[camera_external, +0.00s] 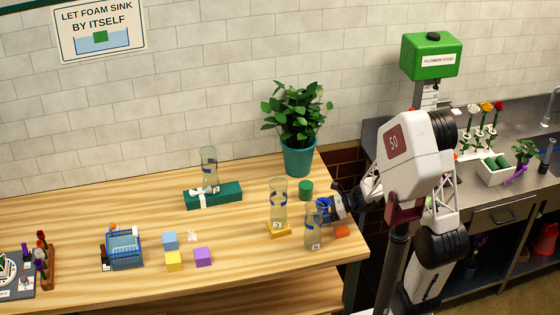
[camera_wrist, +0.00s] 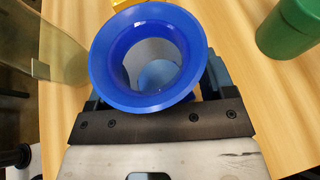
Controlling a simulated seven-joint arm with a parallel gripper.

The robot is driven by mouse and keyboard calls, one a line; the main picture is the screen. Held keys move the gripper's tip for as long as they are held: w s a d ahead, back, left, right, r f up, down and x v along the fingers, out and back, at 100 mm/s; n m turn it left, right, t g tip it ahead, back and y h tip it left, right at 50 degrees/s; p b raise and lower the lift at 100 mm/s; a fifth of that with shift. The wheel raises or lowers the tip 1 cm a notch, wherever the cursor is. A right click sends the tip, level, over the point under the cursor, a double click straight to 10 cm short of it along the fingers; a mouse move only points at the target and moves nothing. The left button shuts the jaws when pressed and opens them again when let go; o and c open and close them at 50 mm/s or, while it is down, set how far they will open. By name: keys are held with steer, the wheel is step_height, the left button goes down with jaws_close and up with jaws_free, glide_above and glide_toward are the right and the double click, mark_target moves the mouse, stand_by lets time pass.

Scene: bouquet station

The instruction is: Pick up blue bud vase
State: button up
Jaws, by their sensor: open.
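The blue bud vase (camera_wrist: 102,75) fills the middle of the wrist view, its flared rim facing the camera and its hollow inside showing. In the external view the blue bud vase (camera_external: 323,205) stands at the right end of the wooden table, partly behind a clear glass vase (camera_external: 313,232). My gripper (camera_external: 333,207) is low beside it, coming from the right. In the wrist view my gripper (camera_wrist: 155,88) is open, with a finger on each side of the vase below the rim. The rim hides the fingertips, so contact cannot be told.
The clear vase is close by at left in the wrist view (camera_wrist: 45,50). A green cylinder (camera_external: 306,190), also in the wrist view (camera_wrist: 290,28), stands behind. Another glass vase (camera_external: 279,204) is on a yellow block (camera_external: 280,229). An orange block (camera_external: 342,232) lies near the table edge.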

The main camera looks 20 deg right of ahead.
steer(key=c, duration=1.2)
steer(key=shift+r, duration=0.15)
steer(key=shift+r, duration=0.85)
steer(key=shift+s+r, duration=0.2)
steer(key=shift+r, duration=0.65)
steer(key=s+d, duration=0.2)
steer(key=s, duration=0.5)
steer(key=s+d+r, duration=0.1)
steer(key=s+d, duration=0.2)
steer(key=s, duration=0.4)
steer(key=shift+s+d+r, duration=0.15)
steer(key=shift+s+d, duration=0.1)
steer(key=shift+s, duration=0.05)
